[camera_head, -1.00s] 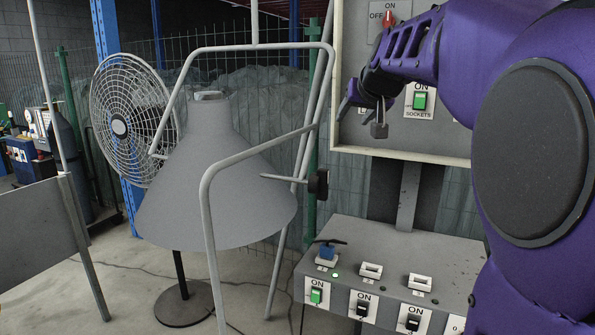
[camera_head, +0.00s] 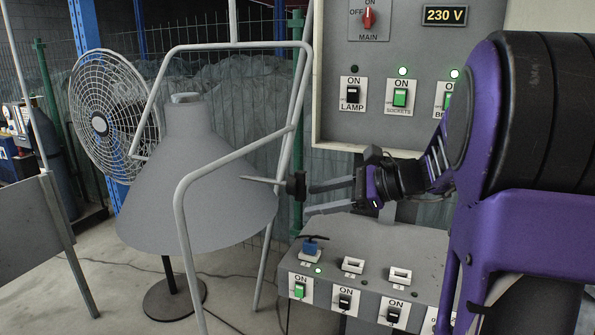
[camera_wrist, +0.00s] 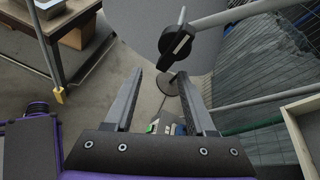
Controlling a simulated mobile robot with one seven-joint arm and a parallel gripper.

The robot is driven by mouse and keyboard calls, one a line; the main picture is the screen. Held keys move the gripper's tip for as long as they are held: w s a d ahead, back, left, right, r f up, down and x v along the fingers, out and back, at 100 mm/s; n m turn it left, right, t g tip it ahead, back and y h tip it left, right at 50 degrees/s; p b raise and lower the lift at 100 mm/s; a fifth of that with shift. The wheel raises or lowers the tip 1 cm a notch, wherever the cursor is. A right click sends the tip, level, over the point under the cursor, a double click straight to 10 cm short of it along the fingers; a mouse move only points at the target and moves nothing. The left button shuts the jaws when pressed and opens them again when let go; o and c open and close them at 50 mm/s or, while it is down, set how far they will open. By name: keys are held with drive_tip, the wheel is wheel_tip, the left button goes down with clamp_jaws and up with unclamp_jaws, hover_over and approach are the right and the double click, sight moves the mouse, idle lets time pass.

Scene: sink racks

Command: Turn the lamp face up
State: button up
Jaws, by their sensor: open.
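The lamp (camera_head: 195,165) is a large grey cone-shaped shade, its wide end downward, hung inside a bent grey tube frame (camera_head: 190,245). A rod with a black knob (camera_head: 297,186) sticks out from the lamp's right side at the frame. The knob also shows in the wrist view (camera_wrist: 177,43), with a pale pointer mark, in front of the grey shade (camera_wrist: 140,22). My gripper (camera_head: 312,199) is open and empty just right of the knob, fingers pointing left at it. In the wrist view the knob is beyond the fingertips (camera_wrist: 160,78), not between them.
A switch panel (camera_head: 420,135) with a LAMP switch (camera_head: 352,93) stands behind my arm. A sloped console (camera_head: 375,285) with switches and a blue plug is below my gripper. A fan (camera_head: 112,120) stands behind the lamp at left. A wooden table (camera_wrist: 60,50) shows in the wrist view.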

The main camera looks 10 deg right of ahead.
sight(306, 176)
wheel_tip(306, 176, up, 4)
drive_tip(key=s+d+r+m+t+y, duration=0.1)
drive_tip(key=s+d+m+t+y, duration=0.15)
drive_tip(key=m, duration=0.25)
drive_tip(key=shift+t+y, duration=0.35)
drive_tip(key=shift+y, duration=0.1)
drive_tip(key=x, duration=0.7)
drive_tip(key=shift+w+a+f, duration=0.25)
drive_tip(key=shift+w+f, duration=0.05)
drive_tip(key=shift+w, duration=0.05)
drive_tip(key=c, duration=0.9)
